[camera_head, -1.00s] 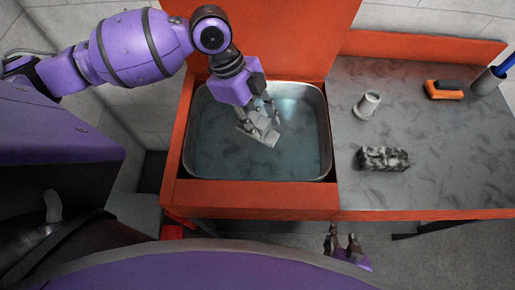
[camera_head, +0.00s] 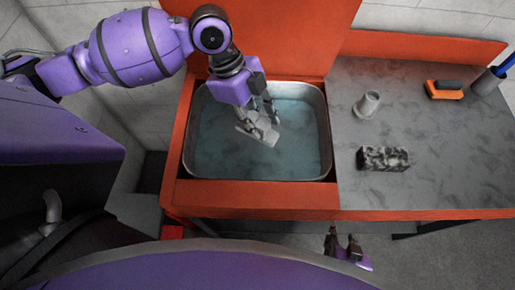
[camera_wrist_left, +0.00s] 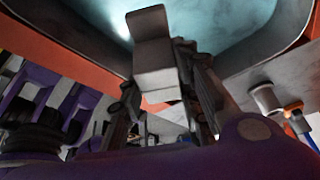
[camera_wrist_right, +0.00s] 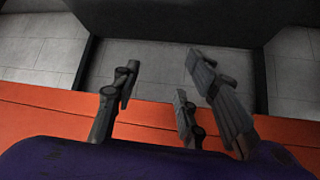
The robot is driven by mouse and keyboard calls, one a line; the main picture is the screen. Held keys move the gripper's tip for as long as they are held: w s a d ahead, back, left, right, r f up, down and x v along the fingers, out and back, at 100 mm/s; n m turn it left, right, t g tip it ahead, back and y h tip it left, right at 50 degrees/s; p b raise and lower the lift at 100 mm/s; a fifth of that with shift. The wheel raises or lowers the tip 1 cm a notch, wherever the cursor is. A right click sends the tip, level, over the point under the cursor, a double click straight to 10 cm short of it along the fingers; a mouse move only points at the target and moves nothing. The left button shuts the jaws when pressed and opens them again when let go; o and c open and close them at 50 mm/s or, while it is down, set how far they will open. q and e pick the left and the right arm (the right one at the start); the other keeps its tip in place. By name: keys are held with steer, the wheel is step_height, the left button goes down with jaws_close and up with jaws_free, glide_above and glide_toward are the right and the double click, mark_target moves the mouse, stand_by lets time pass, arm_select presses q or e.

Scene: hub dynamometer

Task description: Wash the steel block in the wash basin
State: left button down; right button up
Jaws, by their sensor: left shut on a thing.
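My left gripper (camera_head: 262,117) is down over the metal wash basin (camera_head: 328,160), shut on a plain light-grey block (camera_head: 258,133). The block is tilted at the water, but I cannot tell how deep it sits. In the left wrist view the grey block (camera_wrist_left: 155,58) shows between the fingers, with clean-looking faces. A second block (camera_head: 384,158), mottled dark and light grey, lies on the worktop right of the basin. My right gripper (camera_head: 345,243) is open and empty, low in front of the bench; its parted fingers show in the right wrist view (camera_wrist_right: 160,100).
The grey worktop (camera_head: 440,150) holds a light-grey cup (camera_head: 367,105), an orange-and-black tool (camera_head: 444,90) and a blue-handled thing (camera_head: 490,78) at the right edge. The orange bench rim (camera_head: 255,196) surrounds the basin. The worktop's front right is clear.

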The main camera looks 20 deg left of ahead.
mark_target(263, 122)
arm_select(q)
steer(key=shift+r+p, duration=0.85)
steer(key=shift+r, duration=1.35)
steer(key=shift+f, duration=0.15)
